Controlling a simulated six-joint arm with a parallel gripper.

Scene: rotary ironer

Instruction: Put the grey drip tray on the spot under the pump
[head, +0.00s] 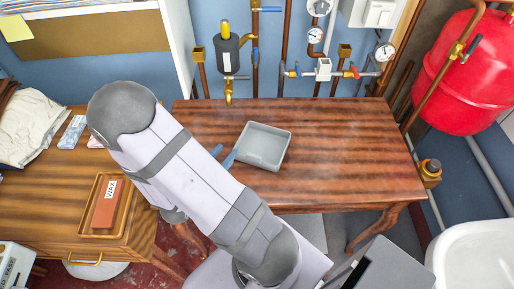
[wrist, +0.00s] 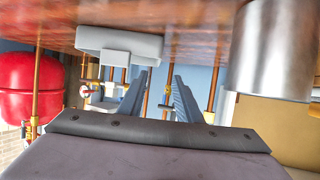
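The grey drip tray (head: 262,146), a shallow rectangular pan, sits slightly turned on the wooden table. It also shows in the wrist view (wrist: 118,44), where the picture is upside down. The pump (head: 226,55) is a dark cylinder with a brass spout on the blue wall, above the table's back edge. I see no marking on the table below it. My gripper (head: 222,154) is low over the table beside the tray's left side. Its fingers (wrist: 158,72) are apart with nothing between them. I cannot tell whether one touches the tray.
A shiny metal cylinder (wrist: 273,50) stands close on the right in the wrist view; my arm hides it in the head view. Pipes and gauges (head: 323,70) line the back wall. A red tank (head: 458,75) is at right. The table (head: 350,150) is clear right of the tray.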

